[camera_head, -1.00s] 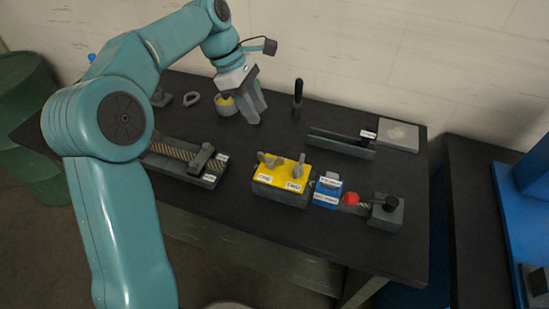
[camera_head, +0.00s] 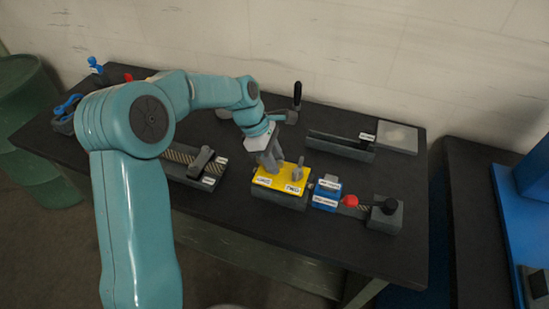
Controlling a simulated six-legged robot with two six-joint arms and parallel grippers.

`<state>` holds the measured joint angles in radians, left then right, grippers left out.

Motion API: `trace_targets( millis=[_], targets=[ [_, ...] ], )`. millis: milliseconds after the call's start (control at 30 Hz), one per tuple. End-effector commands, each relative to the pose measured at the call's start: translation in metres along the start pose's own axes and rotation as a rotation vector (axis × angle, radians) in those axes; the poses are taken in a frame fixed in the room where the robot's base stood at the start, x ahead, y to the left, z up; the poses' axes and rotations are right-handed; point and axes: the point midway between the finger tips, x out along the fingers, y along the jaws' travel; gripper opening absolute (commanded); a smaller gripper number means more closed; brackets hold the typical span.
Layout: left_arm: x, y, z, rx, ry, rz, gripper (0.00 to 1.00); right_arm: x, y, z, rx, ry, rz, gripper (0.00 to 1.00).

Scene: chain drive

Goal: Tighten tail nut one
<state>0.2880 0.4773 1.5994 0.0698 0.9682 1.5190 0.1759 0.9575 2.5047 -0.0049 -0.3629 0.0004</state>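A dark block with a yellow top (camera_head: 267,180) stands near the table's front edge and carries two white labels, too small to read surely. A grey upright piece (camera_head: 298,173) stands on its right part. My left gripper (camera_head: 271,165) points down at the left part of the yellow top, where it hides the other grey piece. Its fingers look close together, but I cannot tell whether they are shut on that piece. I cannot tell which part is tail nut one. My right gripper is not in view.
Right of the yellow block are a blue labelled block (camera_head: 327,192), a red knob (camera_head: 350,201) and a grey block with a black knob (camera_head: 386,215). A long grey channel (camera_head: 340,148) and a black-handled tool (camera_head: 297,97) stand behind. A chain fixture (camera_head: 195,165) lies left.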

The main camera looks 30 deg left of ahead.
Motion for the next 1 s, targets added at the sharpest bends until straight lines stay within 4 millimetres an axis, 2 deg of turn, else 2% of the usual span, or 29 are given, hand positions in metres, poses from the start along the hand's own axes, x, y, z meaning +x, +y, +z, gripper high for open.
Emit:
trace_targets(
  millis=[267, 300, 367, 400, 600, 767, 967, 1000],
  targets=[
    [0.0029, 0.0, 0.0003, 0.001, 0.0, 0.0, 0.36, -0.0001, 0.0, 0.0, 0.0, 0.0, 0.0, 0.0],
    [0.0029, 0.0, 0.0003, 0.001, 0.0, 0.0, 0.33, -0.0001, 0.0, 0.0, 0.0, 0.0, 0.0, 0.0],
    [0.0028, 0.0, 0.0002, 0.001, 0.0, 0.0, 0.13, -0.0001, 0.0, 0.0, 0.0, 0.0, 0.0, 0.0],
    [0.0028, -0.0001, 0.0002, 0.001, 0.0, 0.0, 0.0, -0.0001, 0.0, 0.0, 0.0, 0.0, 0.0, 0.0],
    [0.0026, -0.0002, -0.0002, 0.002, 0.001, -0.001, 0.0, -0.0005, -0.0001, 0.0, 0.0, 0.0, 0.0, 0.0],
    [0.001, -0.0008, 0.0004, 0.061, 0.001, -0.027, 0.0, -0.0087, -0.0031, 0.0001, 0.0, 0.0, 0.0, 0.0],
    [0.0029, -0.001, -0.0007, 0.067, 0.001, -0.029, 0.0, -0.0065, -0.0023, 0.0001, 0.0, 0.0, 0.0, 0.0],
    [0.0029, -0.0009, -0.0008, 0.067, 0.001, -0.028, 0.18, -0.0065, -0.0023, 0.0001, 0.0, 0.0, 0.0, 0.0]
  ],
)
